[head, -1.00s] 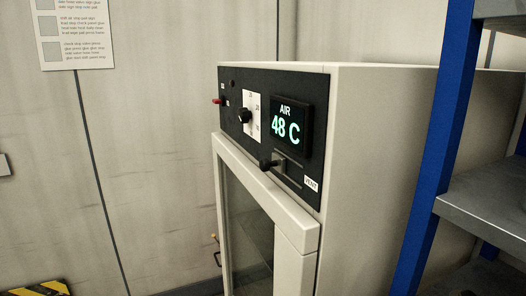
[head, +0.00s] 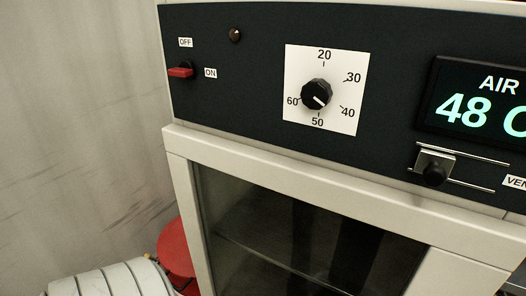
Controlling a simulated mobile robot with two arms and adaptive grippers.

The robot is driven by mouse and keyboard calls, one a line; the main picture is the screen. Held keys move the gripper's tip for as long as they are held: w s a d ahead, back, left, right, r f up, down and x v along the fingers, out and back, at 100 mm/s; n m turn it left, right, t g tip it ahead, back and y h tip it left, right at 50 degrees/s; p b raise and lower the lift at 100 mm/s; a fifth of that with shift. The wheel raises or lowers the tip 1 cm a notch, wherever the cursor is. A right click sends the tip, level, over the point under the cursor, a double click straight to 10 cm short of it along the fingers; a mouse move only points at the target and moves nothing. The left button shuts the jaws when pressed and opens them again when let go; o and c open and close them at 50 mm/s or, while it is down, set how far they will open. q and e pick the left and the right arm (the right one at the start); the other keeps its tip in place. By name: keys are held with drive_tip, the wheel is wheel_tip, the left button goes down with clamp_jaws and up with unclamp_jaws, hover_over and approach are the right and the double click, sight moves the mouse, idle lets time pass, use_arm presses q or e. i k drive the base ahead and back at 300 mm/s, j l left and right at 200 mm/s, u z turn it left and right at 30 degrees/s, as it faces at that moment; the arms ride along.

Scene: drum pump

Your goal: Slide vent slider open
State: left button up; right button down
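The vent slider (head: 434,167) is a small metal plate with a black knob, on two thin horizontal rails low on the dark control panel. It sits at the left end of the rails, and the rails run on to its right. A partly cut-off vent label (head: 515,182) is at the right edge, beyond the rails. Neither of my grippers is in view.
The panel also holds a red switch (head: 180,72), a dial (head: 316,94) and a display (head: 480,105) reading 48 C. A glass cabinet door (head: 290,225) is below. A red object (head: 178,255) and a pale ribbed object (head: 112,282) stand at lower left.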

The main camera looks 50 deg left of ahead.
sight(436, 167)
drive_tip(key=k+j, duration=0.2)
drive_tip(key=j, duration=0.2)
drive_tip(key=k+j, duration=0.2)
drive_tip(key=j, duration=0.2)
drive_tip(key=k+j, duration=0.2)
drive_tip(key=j, duration=0.2)
drive_tip(key=k+j, duration=0.2)
drive_tip(key=j, duration=0.2)
